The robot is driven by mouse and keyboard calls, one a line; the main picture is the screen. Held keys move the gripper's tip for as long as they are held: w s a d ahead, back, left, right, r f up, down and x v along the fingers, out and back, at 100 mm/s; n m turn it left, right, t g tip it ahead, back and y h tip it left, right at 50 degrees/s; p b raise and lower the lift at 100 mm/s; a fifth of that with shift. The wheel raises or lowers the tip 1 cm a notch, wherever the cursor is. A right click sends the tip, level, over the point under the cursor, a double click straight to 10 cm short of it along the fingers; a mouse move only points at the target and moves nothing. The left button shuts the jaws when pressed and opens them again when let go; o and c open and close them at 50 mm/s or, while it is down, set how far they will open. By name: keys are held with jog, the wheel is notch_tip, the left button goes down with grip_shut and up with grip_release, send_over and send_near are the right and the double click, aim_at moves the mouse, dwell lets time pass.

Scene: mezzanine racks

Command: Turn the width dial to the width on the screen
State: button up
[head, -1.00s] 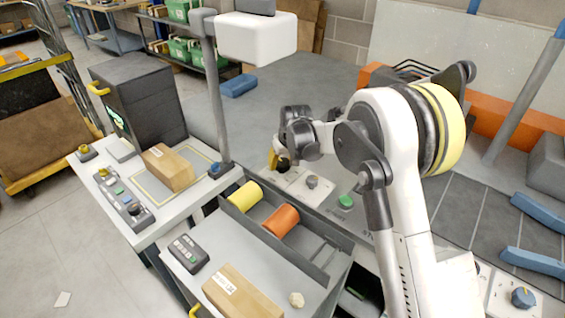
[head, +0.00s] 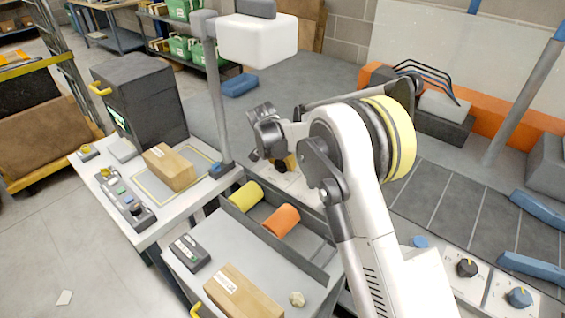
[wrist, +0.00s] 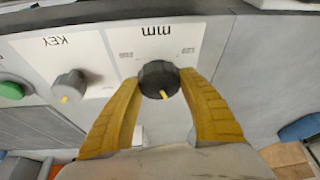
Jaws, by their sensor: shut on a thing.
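The width dial (wrist: 159,80) is a round black knob with a yellow pointer line, on a pale plate marked "mm", in the wrist view. The pointer is toward the bottom of that view, slightly right. The scale figures on the plate are too small to read. My gripper (wrist: 161,86) has its yellow fingers closed around the dial, one on each side. In the head view my gripper (head: 286,163) is at the console plate, and my arm hides most of the dial. A small lit screen (head: 118,121) shows on the dark grey machine; its text is unreadable.
A grey key knob (wrist: 69,86) and a green button (wrist: 12,90) are beside the dial plate. Yellow (head: 246,196) and orange (head: 282,220) rolls lie in a tray below. Black (head: 467,268) and blue (head: 519,298) knobs are at the right. A post stands left of my gripper.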

aim_at(277, 169)
jog(key=shift+m+g+h, duration=0.3)
jog(key=shift+m+h, duration=0.2)
jog(key=shift+m, duration=1.1)
jog(key=o, duration=1.2)
jog(key=shift+w+d+f, duration=0.1)
jog(key=v, duration=0.7)
jog(key=shift+r, duration=0.35)
jog(key=shift+f, duration=0.1)
